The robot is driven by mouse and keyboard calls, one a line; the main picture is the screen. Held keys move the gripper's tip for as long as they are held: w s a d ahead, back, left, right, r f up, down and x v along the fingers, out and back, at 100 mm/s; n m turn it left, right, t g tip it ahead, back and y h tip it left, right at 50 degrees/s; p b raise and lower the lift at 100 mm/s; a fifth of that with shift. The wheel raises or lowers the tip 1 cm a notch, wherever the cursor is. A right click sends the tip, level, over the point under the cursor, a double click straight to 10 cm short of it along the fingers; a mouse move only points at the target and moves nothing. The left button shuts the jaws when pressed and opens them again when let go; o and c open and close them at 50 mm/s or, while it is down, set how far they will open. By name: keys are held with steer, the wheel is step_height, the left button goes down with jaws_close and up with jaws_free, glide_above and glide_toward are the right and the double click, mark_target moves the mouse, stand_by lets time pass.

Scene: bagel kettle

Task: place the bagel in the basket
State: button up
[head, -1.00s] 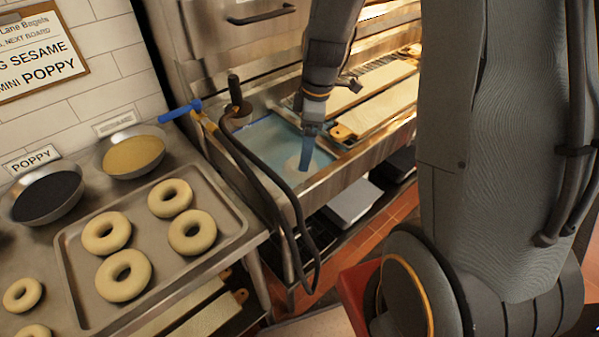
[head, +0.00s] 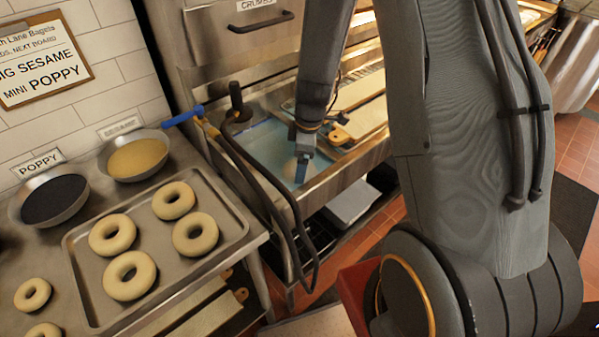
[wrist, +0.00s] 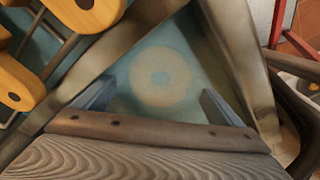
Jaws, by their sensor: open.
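A pale bagel (wrist: 160,75) lies in the blue water of the kettle (wrist: 115,62), blurred and apparently under the surface. In the head view the bagel (head: 288,169) is mostly hidden behind my gripper (head: 302,172), which points down into the kettle (head: 262,137). In the wrist view my gripper (wrist: 158,100) is open. Its two blue fingers stand apart, one to each side of the bagel in the picture, with nothing held between them. I cannot tell how far the fingertips are above the bagel. I cannot make out a basket.
A metal tray (head: 237,228) with several raw bagels stands at left, beside a poppy bowl (head: 55,200) and a sesame bowl (head: 138,158). A black hose (head: 262,195) hangs over the kettle's front. Boards (head: 360,118) lie right of the kettle.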

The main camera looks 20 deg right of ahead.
steer(key=c, duration=0.9)
steer(key=shift+c, duration=0.2)
steer(key=shift+r, duration=0.2)
